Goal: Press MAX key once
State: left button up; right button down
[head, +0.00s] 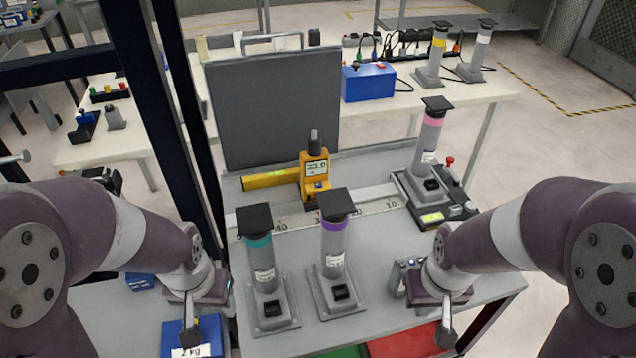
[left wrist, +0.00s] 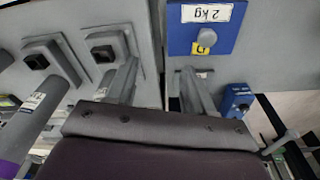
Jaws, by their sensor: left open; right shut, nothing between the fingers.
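A yellow handheld meter (head: 315,172) with a small lit display and a grey tip stands upright at the back middle of the grey table. Key labels are too small to read, so I cannot pick out a MAX key. My left gripper (head: 190,322) is at the table's left front, above the blue 2 kg block (head: 194,340), apart from the meter. In the left wrist view my left gripper (left wrist: 158,78) is open and empty; the block (left wrist: 205,22) lies beyond it. My right gripper (head: 446,328) is shut and empty above the right front, far from the meter.
Grey posts with a teal band (head: 262,255) and a purple band (head: 335,243) stand between the arms. A pink-banded post (head: 430,135) stands on a grey base at right. A ruler (head: 285,222), yellow bar (head: 270,179) and dark panel (head: 275,105) are near the meter.

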dwell(0.4)
pick_arm(q)
grip_shut()
dwell(1.6)
